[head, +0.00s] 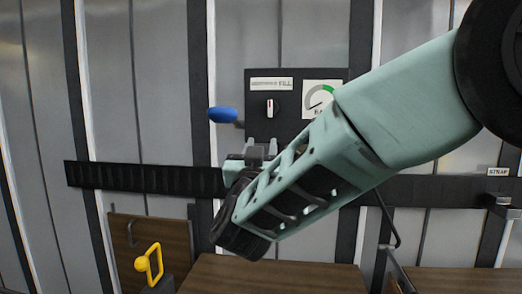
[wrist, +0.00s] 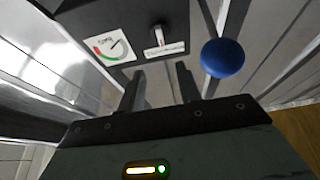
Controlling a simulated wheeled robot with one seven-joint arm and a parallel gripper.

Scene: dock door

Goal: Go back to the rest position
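My gripper (wrist: 160,85) shows in the wrist view with its two dark fingers apart and nothing between them. In the head view my green arm reaches in from the upper right, and my gripper (head: 258,152) is partly hidden by my own wrist, just below a black control panel (head: 257,104). A blue knob (head: 223,115) sticks out at the panel's left. In the wrist view the knob (wrist: 222,57) lies right of my fingers, apart from them.
A dark horizontal rail (head: 140,178) crosses the grey ribbed wall behind my arm. A yellow handle (head: 149,265) stands at the lower left before a brown board (head: 122,232). A STRAP label (head: 498,171) is at the far right, above a dark bracket. Brown wood lies below my gripper.

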